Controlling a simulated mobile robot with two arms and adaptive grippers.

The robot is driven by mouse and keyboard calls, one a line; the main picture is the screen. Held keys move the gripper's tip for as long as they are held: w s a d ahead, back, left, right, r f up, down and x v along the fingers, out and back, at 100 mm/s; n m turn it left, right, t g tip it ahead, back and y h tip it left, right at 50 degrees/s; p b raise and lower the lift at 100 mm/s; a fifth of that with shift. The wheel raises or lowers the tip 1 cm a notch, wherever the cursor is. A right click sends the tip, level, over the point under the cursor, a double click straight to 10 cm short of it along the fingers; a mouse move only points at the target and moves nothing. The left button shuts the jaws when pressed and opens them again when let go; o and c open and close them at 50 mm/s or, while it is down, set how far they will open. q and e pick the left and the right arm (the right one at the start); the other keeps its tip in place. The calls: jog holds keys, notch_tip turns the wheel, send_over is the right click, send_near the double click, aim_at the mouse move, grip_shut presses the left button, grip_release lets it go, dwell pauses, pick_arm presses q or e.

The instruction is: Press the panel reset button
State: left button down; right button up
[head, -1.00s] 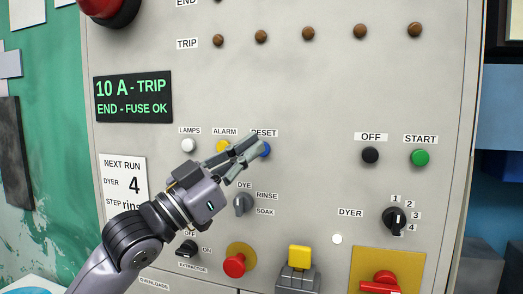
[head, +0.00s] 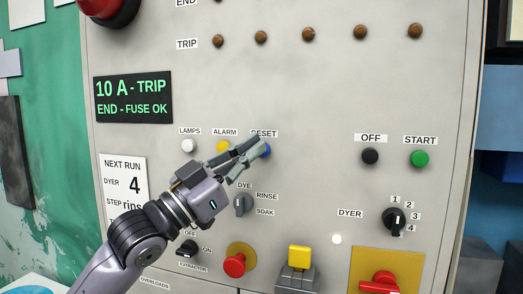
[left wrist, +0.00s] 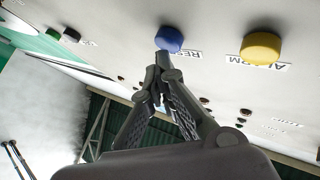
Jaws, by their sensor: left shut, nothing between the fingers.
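The blue reset button (head: 265,150) sits on the grey panel under the RESET label, partly hidden by my fingers in the head view. It shows clearly in the left wrist view (left wrist: 168,38). My left gripper (head: 257,147) is shut and empty, its fingers pointing at the button. In the left wrist view the fingertips (left wrist: 161,60) overlap the button's near edge; I cannot tell whether they touch it. My right gripper is not in view.
The yellow alarm button (head: 222,146) is close beside the fingers, with the white lamps button (head: 189,145) further left. A rotary DYE switch (head: 243,204) sits below the gripper. The black off button (head: 370,155) and green start button (head: 419,158) are to the right.

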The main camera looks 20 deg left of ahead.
pick_arm(q)
jog(key=shift+w+p, duration=0.3)
jog(key=shift+w, duration=0.2)
dwell(0.5)
jog(key=shift+s, duration=0.9)
jog(key=shift+s+a+b, duration=0.1)
jog(key=shift+s+b, duration=0.35)
jog(key=shift+s, duration=2.05)
jog(key=shift+f, duration=0.1)
